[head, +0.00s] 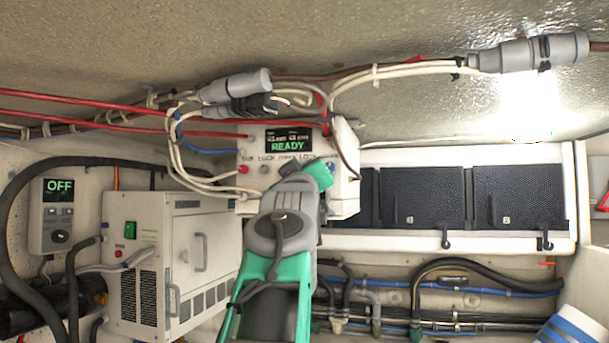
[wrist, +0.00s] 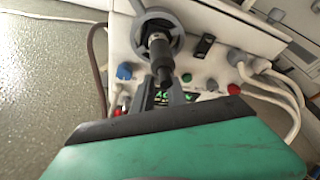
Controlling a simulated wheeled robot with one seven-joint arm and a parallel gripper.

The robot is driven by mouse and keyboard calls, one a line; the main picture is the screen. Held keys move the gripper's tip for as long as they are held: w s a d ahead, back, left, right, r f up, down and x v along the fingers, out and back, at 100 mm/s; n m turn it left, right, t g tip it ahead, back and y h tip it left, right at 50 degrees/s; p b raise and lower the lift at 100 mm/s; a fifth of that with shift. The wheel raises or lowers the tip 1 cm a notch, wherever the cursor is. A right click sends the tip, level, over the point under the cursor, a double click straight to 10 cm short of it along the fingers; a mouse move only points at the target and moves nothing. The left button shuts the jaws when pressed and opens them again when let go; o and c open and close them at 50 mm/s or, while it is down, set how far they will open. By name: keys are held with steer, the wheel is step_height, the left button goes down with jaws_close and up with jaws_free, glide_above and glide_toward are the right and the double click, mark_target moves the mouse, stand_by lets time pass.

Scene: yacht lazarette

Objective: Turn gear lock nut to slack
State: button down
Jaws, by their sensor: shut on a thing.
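The white control box (head: 345,195) hangs under the ceiling, and its display (head: 290,141) reads READY. My gripper (wrist: 165,86) is at the front of this box, shut. In the wrist view, a grey ring with a dark shaft (wrist: 160,45) stands out from the box face straight ahead of my fingers; it looks like the gear lock nut, and my gripper appears shut on its near end. In the head view my green wrist (head: 318,175) covers the nut. I cannot read its setting.
A blue knob (wrist: 124,71), a black switch (wrist: 204,46) and a red button (wrist: 233,89) sit close around the ring. White cables (head: 195,175) loop at the box's left. A white cabinet unit (head: 170,260) stands lower left; a panel with dark doors (head: 420,198) is at right.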

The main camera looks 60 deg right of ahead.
steer(key=shift+s+r+n+t+y, duration=0.1)
steer(key=shift+n+t+y, duration=0.3)
steer(key=shift+n, duration=0.9)
steer(key=shift+s+r+n+t+y, duration=0.1)
steer(key=shift+n+t+y, duration=0.25)
steer(key=shift+n, duration=0.95)
steer(key=shift+f, duration=0.1)
steer(key=c, duration=1.3)
jaws_free()
steer(key=shift+c, duration=0.2)
steer(key=shift+w, duration=0.1)
steer(key=b+v, duration=0.3)
steer(key=v, duration=0.4)
steer(key=shift+s+a, duration=0.25)
steer(key=shift+a, duration=0.05)
